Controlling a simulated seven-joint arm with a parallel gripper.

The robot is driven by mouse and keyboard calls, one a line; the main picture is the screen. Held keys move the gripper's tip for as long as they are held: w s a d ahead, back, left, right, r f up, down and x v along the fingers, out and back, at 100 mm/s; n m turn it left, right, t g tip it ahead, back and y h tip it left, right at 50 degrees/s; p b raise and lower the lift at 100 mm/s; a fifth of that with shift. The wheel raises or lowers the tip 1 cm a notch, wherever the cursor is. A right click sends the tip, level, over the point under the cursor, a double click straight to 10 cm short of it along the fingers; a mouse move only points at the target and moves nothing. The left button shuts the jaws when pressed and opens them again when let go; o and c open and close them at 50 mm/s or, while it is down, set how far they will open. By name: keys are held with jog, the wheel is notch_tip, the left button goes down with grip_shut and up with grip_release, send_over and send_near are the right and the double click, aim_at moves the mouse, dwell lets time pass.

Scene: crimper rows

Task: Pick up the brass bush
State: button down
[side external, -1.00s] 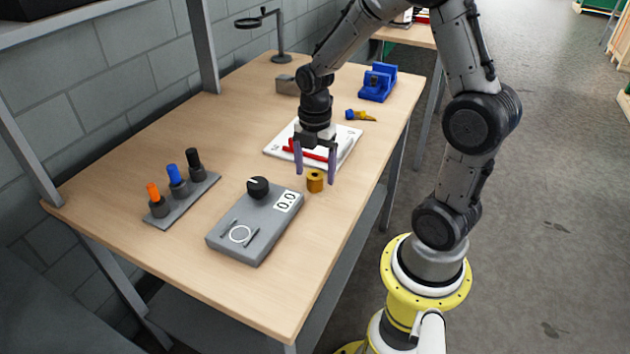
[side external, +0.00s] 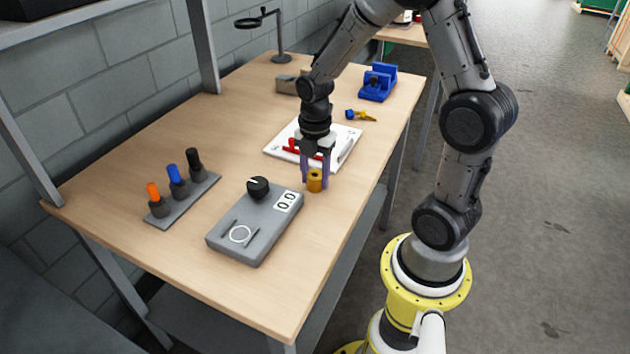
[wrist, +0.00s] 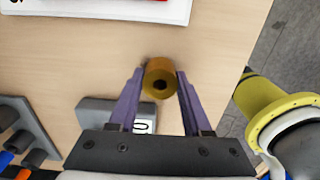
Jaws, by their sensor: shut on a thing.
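The brass bush (side external: 314,181) is a short golden cylinder standing upright on the wooden table, just beyond the grey box with the 0.0 display. In the wrist view the bush (wrist: 160,79) shows from above with a dark hole in its top. My gripper (side external: 315,183) points down at the bush, with one purple finger on each side of it. In the wrist view the fingertips (wrist: 160,75) are closed against the bush's two sides. The bush looks to be at table level.
The grey box (side external: 225,250) with a black knob stands close in front of the bush. A white board (side external: 275,150) with a red tool lies behind. A rack (side external: 205,190) with several coloured-handled tools is at the left. The table's right edge is near; bare table lies between.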

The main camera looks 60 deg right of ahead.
jog(key=shift+r, duration=0.15)
jog(key=shift+r, duration=0.25)
jog(key=r, duration=0.3)
jog(key=shift+s+a+r, duration=0.1)
jog(key=shift+s+r, duration=0.05)
jog(key=shift+s, duration=0.1)
jog(key=s+a+r, duration=0.4)
jog(key=s+r, duration=0.5)
jog(key=s, duration=0.3)
jog(key=shift+s+a, duration=0.3)
jog(key=shift+a, duration=0.1)
